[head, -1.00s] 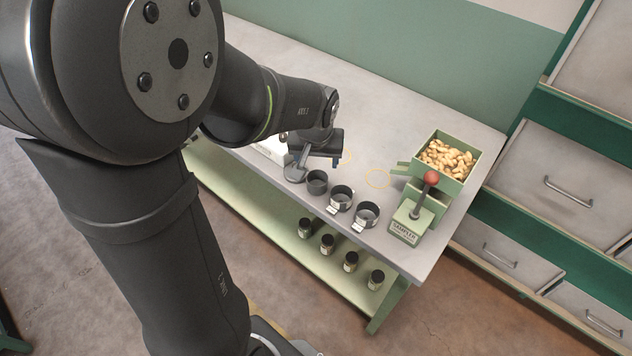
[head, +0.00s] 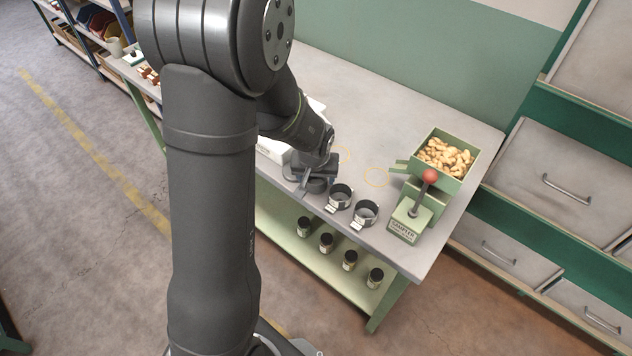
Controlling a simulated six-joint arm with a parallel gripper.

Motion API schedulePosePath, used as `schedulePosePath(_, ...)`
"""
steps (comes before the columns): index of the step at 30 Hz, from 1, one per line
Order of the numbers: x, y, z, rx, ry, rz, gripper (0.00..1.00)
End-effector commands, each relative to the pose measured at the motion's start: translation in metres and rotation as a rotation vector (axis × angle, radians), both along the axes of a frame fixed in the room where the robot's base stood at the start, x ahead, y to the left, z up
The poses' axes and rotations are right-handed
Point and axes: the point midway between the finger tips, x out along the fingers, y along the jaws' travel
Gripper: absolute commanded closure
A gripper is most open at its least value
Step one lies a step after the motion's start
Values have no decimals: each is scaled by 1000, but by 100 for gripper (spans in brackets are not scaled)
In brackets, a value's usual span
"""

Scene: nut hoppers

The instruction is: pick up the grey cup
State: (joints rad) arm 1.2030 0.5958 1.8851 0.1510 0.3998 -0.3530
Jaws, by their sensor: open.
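A plain dark-grey cup (head: 317,187) stands on the grey bench (head: 420,110) near its front edge, at the left end of a short row. My gripper (head: 311,183) is open and low over the bench, right at this cup. It hides the cup's upper part, and I cannot tell whether the fingers touch it. To its right stand two cups with dark interiors and white tags, the middle one (head: 340,195) and the right one (head: 365,213).
A green hopper (head: 428,190) with nuts and a red-knobbed lever stands to the right of the cups. A white device (head: 272,150) sits left of my gripper. Several jars (head: 326,242) stand on the lower shelf. The bench behind the cups is mostly clear, with a yellow ring (head: 376,177).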

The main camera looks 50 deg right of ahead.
Motion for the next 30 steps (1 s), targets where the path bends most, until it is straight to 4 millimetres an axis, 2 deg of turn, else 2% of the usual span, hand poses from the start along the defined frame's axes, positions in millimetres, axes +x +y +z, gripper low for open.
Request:
schedulePosePath(4,1,-2,-10,2,1,0,36)
schedulePosePath(11,2,-2,-11,0,0,0,36)
schedulePosePath(16,2,-2,-10,0,0,0,65)
schedulePosePath(17,2,-2,-10,0,0,0,68)
schedulePosePath(26,2,-2,-9,0,0,0,69)
schedulePosePath(30,2,-2,-2,-2,-1,0,69)
